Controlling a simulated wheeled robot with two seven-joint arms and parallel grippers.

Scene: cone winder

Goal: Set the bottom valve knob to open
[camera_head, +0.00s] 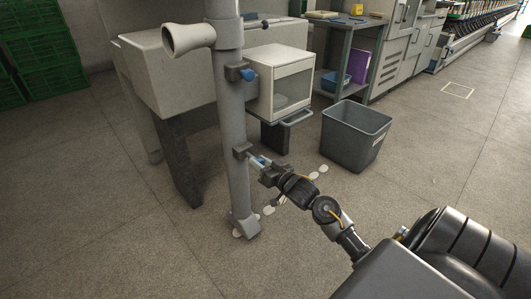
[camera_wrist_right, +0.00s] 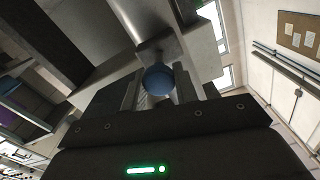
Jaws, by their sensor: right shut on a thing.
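A grey vertical pipe (camera_head: 233,140) carries two valves, one above the other. The upper valve has a blue knob (camera_head: 249,74). The bottom valve's blue knob (camera_head: 262,161) is partly hidden by my right gripper (camera_head: 259,161), which is shut on it from the right. In the right wrist view the round blue knob (camera_wrist_right: 158,80) sits between the two fingers of my right gripper (camera_wrist_right: 158,88). I cannot read from these views which setting the bottom knob points to. My left gripper is out of view.
A grey bin (camera_head: 355,136) stands on the floor right of the pipe. A white box-shaped cabinet (camera_head: 283,82) is behind the pipe, and a shelf table (camera_head: 345,60) stands farther back. White round pieces lie on the floor near my right arm.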

